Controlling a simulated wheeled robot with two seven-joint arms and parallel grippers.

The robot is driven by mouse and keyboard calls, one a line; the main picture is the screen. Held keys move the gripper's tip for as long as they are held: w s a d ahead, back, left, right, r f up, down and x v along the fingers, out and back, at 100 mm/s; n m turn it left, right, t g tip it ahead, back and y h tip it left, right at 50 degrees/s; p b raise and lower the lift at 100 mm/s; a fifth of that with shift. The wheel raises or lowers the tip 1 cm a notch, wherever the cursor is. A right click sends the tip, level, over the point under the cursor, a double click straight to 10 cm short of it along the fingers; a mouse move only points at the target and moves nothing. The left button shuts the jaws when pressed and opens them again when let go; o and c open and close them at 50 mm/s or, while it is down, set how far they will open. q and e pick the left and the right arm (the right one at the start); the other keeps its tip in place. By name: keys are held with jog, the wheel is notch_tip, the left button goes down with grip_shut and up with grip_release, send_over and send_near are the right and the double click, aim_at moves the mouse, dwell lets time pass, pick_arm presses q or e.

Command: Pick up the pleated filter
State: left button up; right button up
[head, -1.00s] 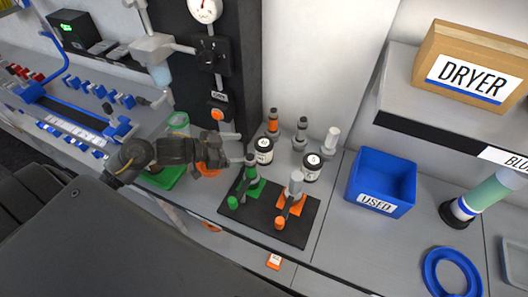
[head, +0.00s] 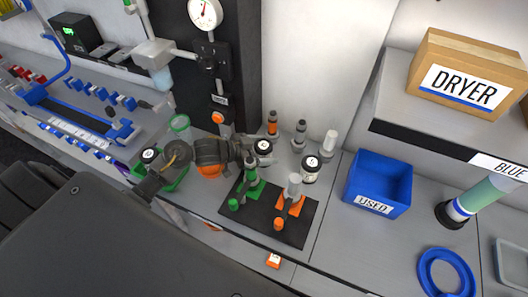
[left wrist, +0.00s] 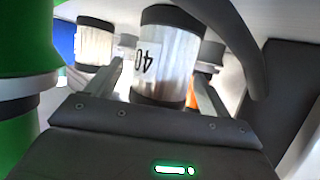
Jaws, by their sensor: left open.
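My left gripper (head: 248,150) is open in the head view, with its fingers beside a short cylinder with a dark top (head: 264,147). In the left wrist view a pale, ribbed cylinder with dark ends and a "40" mark (left wrist: 164,62) stands between the two spread fingers (left wrist: 160,92). It looks like the pleated filter, but I cannot tell whether either finger touches it. A similar dark-topped cylinder (head: 311,169) stands to its right, and another (left wrist: 95,42) shows at the left of the wrist view. My right gripper is not in view.
A black board with a green fitting (head: 250,182) and an orange fitting (head: 291,196) lies just in front. Several slim upright parts (head: 300,136) stand behind. A blue "USED" bin (head: 380,182) stands right. A dark panel with a gauge (head: 205,13) rises behind the gripper.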

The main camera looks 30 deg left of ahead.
pick_arm(q)
jog(key=shift+c, duration=0.4)
jog(key=c, duration=1)
jog(key=shift+r, duration=0.1)
jog(key=shift+c, duration=0.2)
